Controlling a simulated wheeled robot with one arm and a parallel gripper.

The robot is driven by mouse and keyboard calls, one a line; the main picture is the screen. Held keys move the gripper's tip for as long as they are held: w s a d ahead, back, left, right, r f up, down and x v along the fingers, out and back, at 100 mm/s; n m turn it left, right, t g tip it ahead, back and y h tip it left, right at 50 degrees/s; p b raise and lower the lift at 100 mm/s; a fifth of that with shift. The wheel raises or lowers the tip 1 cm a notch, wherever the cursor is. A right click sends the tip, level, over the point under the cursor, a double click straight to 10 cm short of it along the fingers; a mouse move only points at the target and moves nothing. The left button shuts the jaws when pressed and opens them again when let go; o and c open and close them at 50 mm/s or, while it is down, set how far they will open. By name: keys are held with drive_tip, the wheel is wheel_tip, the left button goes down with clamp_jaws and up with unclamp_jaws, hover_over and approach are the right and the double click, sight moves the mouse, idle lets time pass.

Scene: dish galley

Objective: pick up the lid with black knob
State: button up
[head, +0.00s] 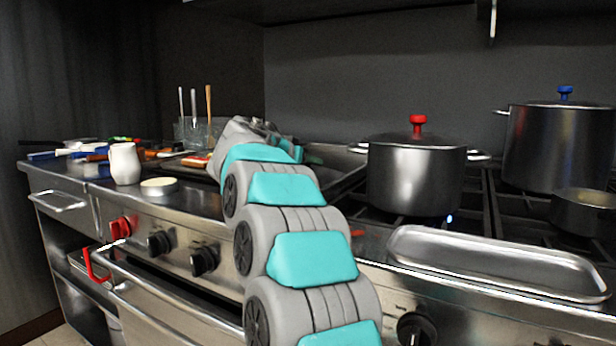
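I cannot make out a lid with a black knob in the head view. The two lids that show have other knobs: the lid with a red knob (418,125) sits on a steel pot, and the lid with a blue knob (565,93) sits on a taller pot at the right. My grey and teal arm reaches from the bottom middle up over the stove front. Its far end is bunched above the counter, and my gripper's fingers are hidden behind the arm's own links. Part of the cooktop behind the arm is covered too.
The steel pot (412,180) stands on a burner, with a flame near its base. The tall pot (560,150) and a small saucepan (585,212) are at the right. A metal tray (495,262) lies in front. A white jug (125,163) and small dish (158,187) stand left.

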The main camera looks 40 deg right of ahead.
clamp_jaws()
drive_tip(key=shift+r, duration=0.1)
idle(0.5)
